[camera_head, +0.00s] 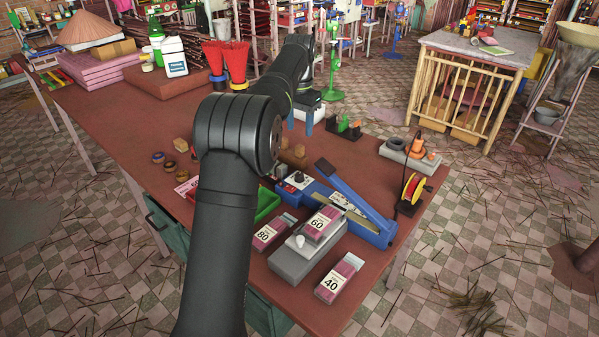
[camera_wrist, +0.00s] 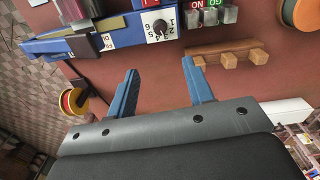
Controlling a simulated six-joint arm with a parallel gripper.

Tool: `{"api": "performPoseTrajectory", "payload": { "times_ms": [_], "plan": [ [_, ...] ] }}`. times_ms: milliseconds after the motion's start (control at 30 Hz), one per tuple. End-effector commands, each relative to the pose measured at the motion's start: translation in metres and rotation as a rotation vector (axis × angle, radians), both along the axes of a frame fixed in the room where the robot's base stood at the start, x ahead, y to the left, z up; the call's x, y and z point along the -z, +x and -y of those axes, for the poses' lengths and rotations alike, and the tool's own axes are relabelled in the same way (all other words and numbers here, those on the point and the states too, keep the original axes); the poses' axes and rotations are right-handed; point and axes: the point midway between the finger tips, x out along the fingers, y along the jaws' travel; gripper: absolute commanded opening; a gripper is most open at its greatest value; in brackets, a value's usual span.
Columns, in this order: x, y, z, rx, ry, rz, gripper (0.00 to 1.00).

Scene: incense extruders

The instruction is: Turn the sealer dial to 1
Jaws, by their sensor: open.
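The blue sealer (camera_head: 345,205) lies on the brown table with its long arm raised at an angle. Its dark round dial (camera_wrist: 159,28) sits on a white number plate in the wrist view, with digits 1 to 6 beside it. The dial also shows small in the head view (camera_head: 298,177); I cannot tell which number it points to. My gripper (camera_wrist: 160,66) is open and empty, its two blue fingers apart and pointing toward the dial side of the sealer, not touching it. In the head view my gripper (camera_head: 300,124) hangs above the table behind the sealer.
A wooden block piece (camera_wrist: 228,55) lies near the right finger, by red and green switches (camera_wrist: 204,14). A red-yellow spool (camera_head: 411,188) stands right of the sealer. Boxes marked 80 (camera_head: 268,236), 60 and 40 and a grey scale (camera_head: 293,264) lie in front.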

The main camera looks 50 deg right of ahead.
Motion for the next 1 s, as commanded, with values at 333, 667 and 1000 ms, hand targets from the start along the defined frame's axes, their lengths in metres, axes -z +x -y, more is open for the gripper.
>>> {"api": "performPoseTrajectory", "payload": {
  "times_ms": [333, 667, 1000],
  "plan": [
    [0.053, 0.000, -0.001, 0.005, 0.005, -0.002, 0.47],
    [0.126, 0.000, -0.001, 0.004, 0.004, -0.002, 0.47],
    [0.169, 0.000, 0.000, 0.003, 0.001, 0.000, 0.47]
  ]
}}
